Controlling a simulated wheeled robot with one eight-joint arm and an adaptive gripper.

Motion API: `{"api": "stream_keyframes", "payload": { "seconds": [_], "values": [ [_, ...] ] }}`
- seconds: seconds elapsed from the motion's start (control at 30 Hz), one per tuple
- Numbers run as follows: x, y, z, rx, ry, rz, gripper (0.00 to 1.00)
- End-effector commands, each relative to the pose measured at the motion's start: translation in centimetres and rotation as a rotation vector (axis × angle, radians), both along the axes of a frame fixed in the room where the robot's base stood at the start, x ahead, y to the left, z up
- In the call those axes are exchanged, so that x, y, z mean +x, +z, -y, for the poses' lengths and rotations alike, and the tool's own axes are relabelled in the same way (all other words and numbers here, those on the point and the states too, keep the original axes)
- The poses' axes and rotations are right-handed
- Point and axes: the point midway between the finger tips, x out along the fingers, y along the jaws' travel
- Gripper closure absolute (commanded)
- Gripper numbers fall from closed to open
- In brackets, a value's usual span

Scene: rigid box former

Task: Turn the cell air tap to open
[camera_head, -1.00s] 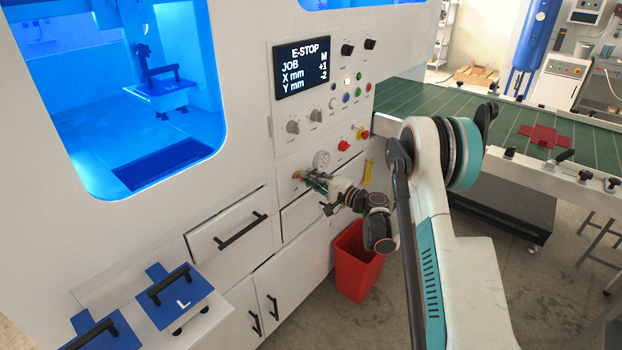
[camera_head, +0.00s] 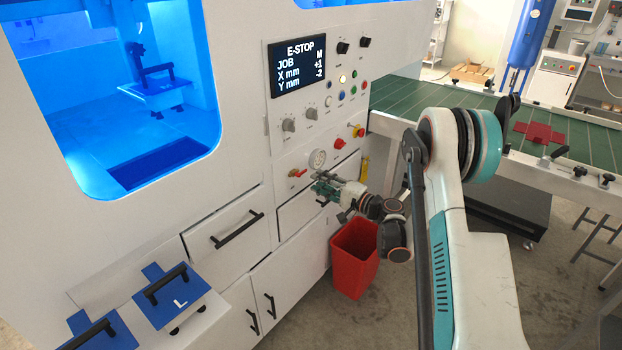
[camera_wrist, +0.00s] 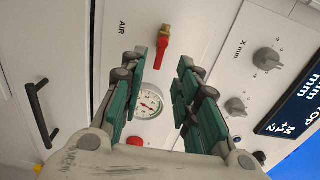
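In the wrist view the tap's red lever (camera_wrist: 161,56) extends from the brass fitting down toward the gauge (camera_wrist: 148,104), beside the word AIR. My gripper (camera_head: 322,187) is just right of and below the tap, apart from it in the head view. In the wrist view my gripper (camera_wrist: 162,64) is open, its green-padded fingers spread either side of the lever's line, with nothing between the pads.
A control panel with a screen (camera_head: 299,68), knobs and buttons is above the tap. A red emergency-type button (camera_head: 339,143) sits right of the gauge. Drawers with black handles (camera_head: 237,230) are below left. A red bin (camera_head: 355,262) stands under my wrist.

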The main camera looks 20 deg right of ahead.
Motion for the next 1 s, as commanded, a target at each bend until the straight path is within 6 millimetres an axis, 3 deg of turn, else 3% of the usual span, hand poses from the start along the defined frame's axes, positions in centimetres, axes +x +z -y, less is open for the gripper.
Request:
{"api": "stream_keyframes", "payload": {
  "seconds": [0.2, 0.4, 1.0],
  "values": [
    [-3.2, 0.0, 2.5, 0.000, -0.002, 0.000, 0.71],
    [-4.7, 0.0, 3.4, -0.001, 0.000, 0.000, 0.71],
    [-4.9, 0.0, 3.5, -0.001, 0.000, 0.001, 0.71]
  ]
}}
